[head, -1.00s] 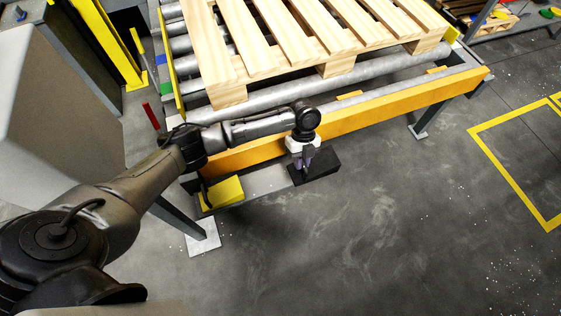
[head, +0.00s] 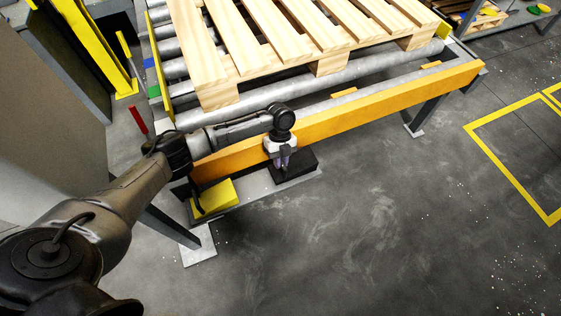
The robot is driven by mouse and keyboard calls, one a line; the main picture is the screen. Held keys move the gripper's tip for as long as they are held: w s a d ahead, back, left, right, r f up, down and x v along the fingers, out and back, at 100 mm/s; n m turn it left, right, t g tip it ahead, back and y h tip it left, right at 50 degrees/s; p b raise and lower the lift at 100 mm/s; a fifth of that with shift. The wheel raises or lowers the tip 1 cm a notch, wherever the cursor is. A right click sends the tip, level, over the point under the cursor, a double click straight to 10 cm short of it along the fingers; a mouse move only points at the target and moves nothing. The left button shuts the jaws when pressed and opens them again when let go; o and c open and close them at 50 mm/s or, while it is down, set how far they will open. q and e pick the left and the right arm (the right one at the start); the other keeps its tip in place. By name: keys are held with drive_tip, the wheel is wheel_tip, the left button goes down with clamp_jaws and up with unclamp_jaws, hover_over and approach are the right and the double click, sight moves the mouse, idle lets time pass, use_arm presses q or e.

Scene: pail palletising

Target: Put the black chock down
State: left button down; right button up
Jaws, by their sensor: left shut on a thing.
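The black chock (head: 299,167) is a dark block at the right end of a narrow grey shelf (head: 252,195) below the orange conveyor beam. My left gripper (head: 282,162) points down and is shut on the chock. The chock is over the shelf. I cannot tell whether its underside touches the shelf or is slightly above it. My right gripper is not in view.
A yellow chock (head: 214,198) sits at the left end of the shelf. The orange beam (head: 350,115) runs just behind my gripper. A wooden pallet (head: 270,45) lies on the rollers. Bare floor lies in front, with a yellow floor marking (head: 500,165) at right.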

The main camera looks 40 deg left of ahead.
use_arm(q)
drive_tip(key=shift+w, duration=0.1)
drive_tip(key=shift+f, duration=0.55)
drive_tip(key=shift+a, duration=0.1)
drive_tip(key=c, duration=1.1)
unclamp_jaws()
drive_tip(key=shift+f, duration=0.1)
